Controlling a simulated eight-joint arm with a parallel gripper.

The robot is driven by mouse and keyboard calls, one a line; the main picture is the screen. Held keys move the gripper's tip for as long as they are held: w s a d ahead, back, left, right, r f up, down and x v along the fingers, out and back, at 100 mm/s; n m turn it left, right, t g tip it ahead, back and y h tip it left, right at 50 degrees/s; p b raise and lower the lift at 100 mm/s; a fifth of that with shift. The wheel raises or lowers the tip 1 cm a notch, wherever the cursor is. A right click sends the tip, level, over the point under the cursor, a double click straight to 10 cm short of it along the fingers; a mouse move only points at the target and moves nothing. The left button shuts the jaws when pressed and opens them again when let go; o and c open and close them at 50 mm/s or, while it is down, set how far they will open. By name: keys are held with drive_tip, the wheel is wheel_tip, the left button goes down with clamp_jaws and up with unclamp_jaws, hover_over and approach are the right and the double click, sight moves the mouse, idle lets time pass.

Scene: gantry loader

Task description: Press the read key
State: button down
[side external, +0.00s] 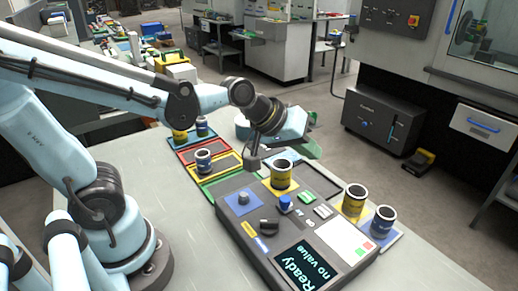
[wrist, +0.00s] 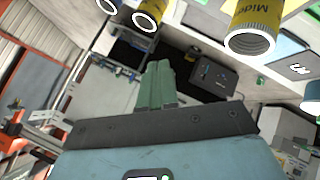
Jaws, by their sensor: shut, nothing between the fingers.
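The grey console (side external: 232,225) lies on the bench in the side external view, with a dark screen (side external: 303,266) reading "Ready" and "no value". I cannot read which key is the read key. My gripper (side external: 308,148) is above and behind the console, apart from it, pointing right. In the wrist view its green fingers (wrist: 159,72) are together and empty.
A yellow can (side external: 281,175) stands on the console's yellow pad. Another yellow can (side external: 354,201) and a blue can (side external: 382,220) stand to its right. Coloured trays (side external: 216,186) with several cans lie behind left. The bench front (side external: 200,265) is clear.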

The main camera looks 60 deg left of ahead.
sight(302, 197)
drive_tip(key=shift+f, duration=0.15)
drive_tip(key=shift+f, duration=4.25)
drive_tip(key=shift+f, duration=0.1)
drive_tip(key=shift+f, duration=0.35)
drive_tip(key=shift+f, duration=0.6)
drive_tip(key=shift+r, duration=0.8)
drive_tip(key=shift+r, duration=2.5)
